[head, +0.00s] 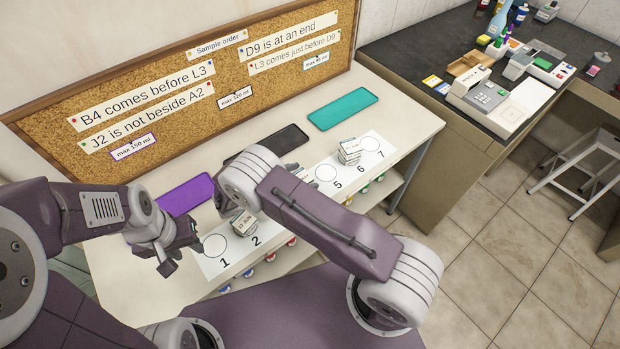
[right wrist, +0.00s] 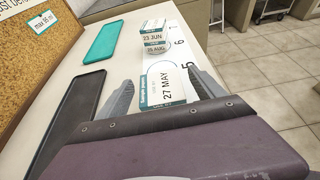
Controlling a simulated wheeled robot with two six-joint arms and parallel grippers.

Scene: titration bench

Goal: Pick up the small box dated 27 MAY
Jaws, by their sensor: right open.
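The small box dated 27 MAY (right wrist: 166,88), white with a teal label edge, stands between the two fingers of my right gripper (right wrist: 160,80) in the right wrist view. The fingers are spread, one on each side of the box; I cannot tell whether either touches it. My left gripper (head: 181,254) is open and empty, beside the circle marked 1.
Stacked boxes marked 23 JUN (right wrist: 153,25) and 15 AUG (right wrist: 155,47) stand beyond; the stack shows near 5 and 6 (head: 349,152). Another box (head: 243,223) is by 2. Purple (head: 186,194), black (head: 283,138) and teal (head: 342,108) trays lie behind the numbered strip.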

